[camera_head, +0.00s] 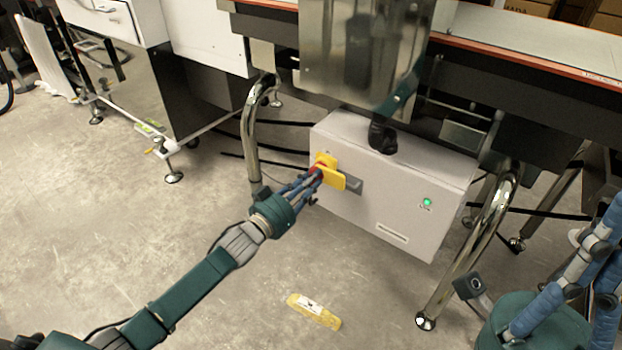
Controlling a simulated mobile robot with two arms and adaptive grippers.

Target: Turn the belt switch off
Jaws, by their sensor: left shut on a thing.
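The belt switch is a red rotary knob (317,169) on a yellow plate (331,179), on the front of a light grey control box (385,205) under the belt. My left gripper (314,174) reaches in from the left and is shut on the red knob. Its fingers hide most of the knob, so the knob's angle is hard to tell. A green lamp (427,202) on the box's right side looks lit. My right gripper (600,245) is at the right edge, partly cut off, and its fingertips cannot be made out.
Chrome legs (250,130) stand left and right of the box, with the belt frame (520,90) above. A yellow object with a white label (314,311) lies on the floor in front. The floor at left is mostly clear.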

